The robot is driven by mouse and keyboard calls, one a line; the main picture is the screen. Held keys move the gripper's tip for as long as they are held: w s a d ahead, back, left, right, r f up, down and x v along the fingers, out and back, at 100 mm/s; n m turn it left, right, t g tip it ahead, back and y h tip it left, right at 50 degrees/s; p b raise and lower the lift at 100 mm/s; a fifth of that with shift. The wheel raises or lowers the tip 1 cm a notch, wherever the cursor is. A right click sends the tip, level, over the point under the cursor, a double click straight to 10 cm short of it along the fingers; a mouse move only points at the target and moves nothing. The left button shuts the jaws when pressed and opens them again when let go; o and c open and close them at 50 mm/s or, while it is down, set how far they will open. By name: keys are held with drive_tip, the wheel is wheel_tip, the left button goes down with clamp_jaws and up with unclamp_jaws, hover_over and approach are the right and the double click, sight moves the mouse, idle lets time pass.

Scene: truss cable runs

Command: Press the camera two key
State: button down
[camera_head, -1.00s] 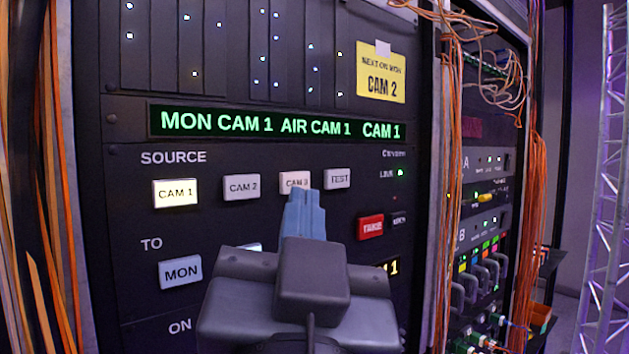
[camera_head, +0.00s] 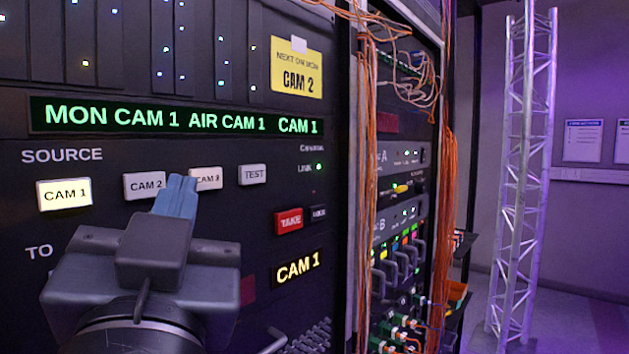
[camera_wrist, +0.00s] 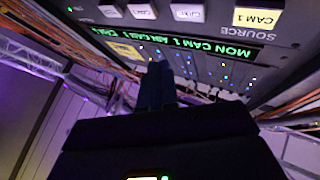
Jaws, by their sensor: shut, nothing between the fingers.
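The CAM 2 key (camera_head: 144,185) is a white, unlit button in the SOURCE row, just left of my gripper's fingertips in the head view. My gripper (camera_head: 178,183) is shut and empty, its blue fingers pointing at the panel between CAM 2 and the CAM 3 key (camera_head: 208,179), whose left part they cover. Whether the tips touch the panel cannot be told. The CAM 1 key (camera_head: 64,195) glows pale yellow. In the wrist view the panel appears upside down, with the CAM 2 key (camera_wrist: 187,12) above the fingers (camera_wrist: 157,84).
The green display (camera_head: 180,119) reads MON CAM 1, AIR CAM 1, CAM 1. A yellow note (camera_head: 297,68) says CAM 2. The TEST key (camera_head: 253,174) and red TAKE key (camera_head: 289,220) sit to the right. Orange cables (camera_head: 447,200) hang beside the rack.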

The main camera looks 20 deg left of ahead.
sight(157, 173)
drive_tip(key=shift+w+a+b, duration=0.25)
drive_tip(key=shift+w+a, duration=0.1)
drive_tip(key=shift+a, duration=0.45)
drive_tip(key=shift+w+a+b, duration=0.3)
drive_tip(key=shift+a, duration=0.45)
drive_tip(key=shift+w+a+b, duration=0.25)
drive_tip(key=shift+w+a, duration=0.1)
drive_tip(key=shift+a, duration=0.45)
drive_tip(key=shift+a, duration=0.1)
drive_tip(key=shift+w+a+b, duration=0.15)
drive_tip(key=shift+a+b, duration=0.1)
drive_tip(key=shift+b, duration=0.3)
drive_tip(key=shift+w+a+b, duration=0.15)
drive_tip(key=shift+a+b, duration=0.25)
drive_tip(key=shift+a, duration=0.05)
idle(0.7)
drive_tip(key=shift+d, duration=0.1)
drive_tip(key=shift+s+d, duration=0.3)
drive_tip(key=shift+d, duration=0.45)
